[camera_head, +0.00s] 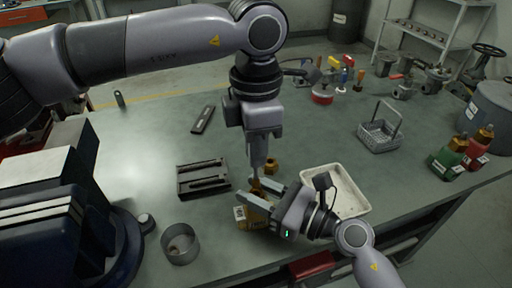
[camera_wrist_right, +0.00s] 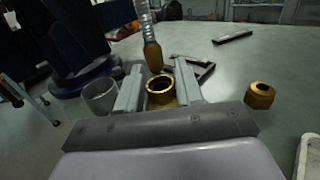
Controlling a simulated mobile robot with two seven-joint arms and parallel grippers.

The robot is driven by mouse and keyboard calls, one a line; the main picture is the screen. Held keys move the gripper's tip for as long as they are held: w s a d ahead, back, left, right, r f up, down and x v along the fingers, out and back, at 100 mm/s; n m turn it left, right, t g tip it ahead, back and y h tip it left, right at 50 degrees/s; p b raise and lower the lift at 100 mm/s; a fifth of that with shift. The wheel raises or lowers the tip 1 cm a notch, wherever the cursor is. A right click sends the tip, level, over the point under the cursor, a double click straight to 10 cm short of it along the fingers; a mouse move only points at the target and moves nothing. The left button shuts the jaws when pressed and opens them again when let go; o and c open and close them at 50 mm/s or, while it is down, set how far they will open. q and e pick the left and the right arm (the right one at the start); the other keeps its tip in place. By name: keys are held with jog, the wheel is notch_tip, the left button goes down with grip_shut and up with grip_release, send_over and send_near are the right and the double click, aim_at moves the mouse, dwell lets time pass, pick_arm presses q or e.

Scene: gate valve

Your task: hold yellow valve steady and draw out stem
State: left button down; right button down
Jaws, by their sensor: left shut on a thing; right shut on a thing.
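The yellow valve (camera_head: 250,222) stands on the bench, partly hidden in the head view by my right gripper (camera_head: 260,197). My right gripper is shut on the valve body, with one finger on each side. In the right wrist view the valve's round brass opening (camera_wrist_right: 160,86) shows between the fingers. My left gripper (camera_head: 257,172) points down above the valve and is shut on the stem. The stem's brass end (camera_wrist_right: 153,57) hangs upright just above and behind the opening in the right wrist view, apparently clear of it.
A brass nut (camera_head: 271,165) sits behind the valve. A dark slotted tray (camera_head: 203,193), a round metal cup (camera_head: 166,246) and a white tray (camera_head: 357,208) stand around it. A wire basket (camera_head: 381,135) and bottles (camera_head: 446,158) are to the right. The left-back bench is mostly clear.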

jog(key=c, duration=0.6)
grip_release()
jog(key=shift+c, duration=0.2)
jog(key=v, duration=1.2)
